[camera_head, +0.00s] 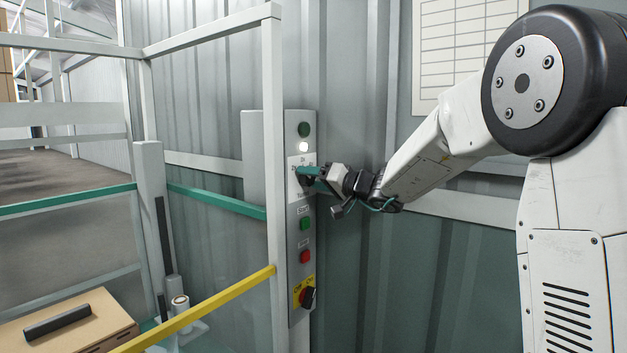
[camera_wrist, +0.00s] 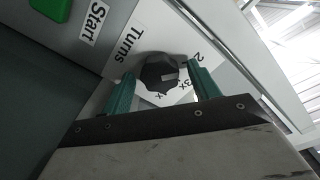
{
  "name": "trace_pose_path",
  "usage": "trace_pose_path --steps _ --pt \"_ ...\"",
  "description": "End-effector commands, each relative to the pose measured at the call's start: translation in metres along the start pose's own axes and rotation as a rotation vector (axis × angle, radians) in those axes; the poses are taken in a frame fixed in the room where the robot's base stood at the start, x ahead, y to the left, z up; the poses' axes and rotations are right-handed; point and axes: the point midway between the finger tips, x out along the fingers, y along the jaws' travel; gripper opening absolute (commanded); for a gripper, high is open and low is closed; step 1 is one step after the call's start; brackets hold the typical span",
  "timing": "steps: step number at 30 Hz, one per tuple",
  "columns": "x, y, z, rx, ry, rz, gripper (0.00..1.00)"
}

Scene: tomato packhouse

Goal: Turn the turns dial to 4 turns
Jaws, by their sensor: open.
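The turns dial (camera_wrist: 158,73) is a black faceted knob on a white plate labelled "Turns" (camera_wrist: 127,42), with "2" and "3x" printed around it. A light mark on its face lies toward the "3x" side; the exact setting is hard to read. My gripper (camera_head: 304,171) is at the white plate on the control panel (camera_head: 297,322), where it hides most of the dial. In the wrist view, my gripper's two green fingers are open, one on each side of the dial. I cannot tell whether they touch it.
On the panel are a lit white lamp (camera_head: 303,147), a green start button (camera_head: 305,224), a red button (camera_head: 305,257) and a black rotary switch on yellow (camera_head: 307,296). A white guard post (camera_head: 273,130) and yellow rail (camera_head: 215,305) stand close on the left.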

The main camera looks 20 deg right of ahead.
Motion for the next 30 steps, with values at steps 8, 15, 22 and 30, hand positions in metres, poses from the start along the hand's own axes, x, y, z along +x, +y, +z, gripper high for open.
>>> trace_pose_path --steps 8,15,22,30 --pt "-0.0003 -0.0002 0.0001 0.000 0.000 0.000 0.16" --pt "-0.0004 -0.0002 0.0001 0.021 -0.001 0.000 0.16" --pt "-0.0004 -0.0001 0.0002 0.125 -0.001 0.000 0.16" --pt "-0.0005 0.0001 0.0003 0.355 -0.001 0.000 0.16"
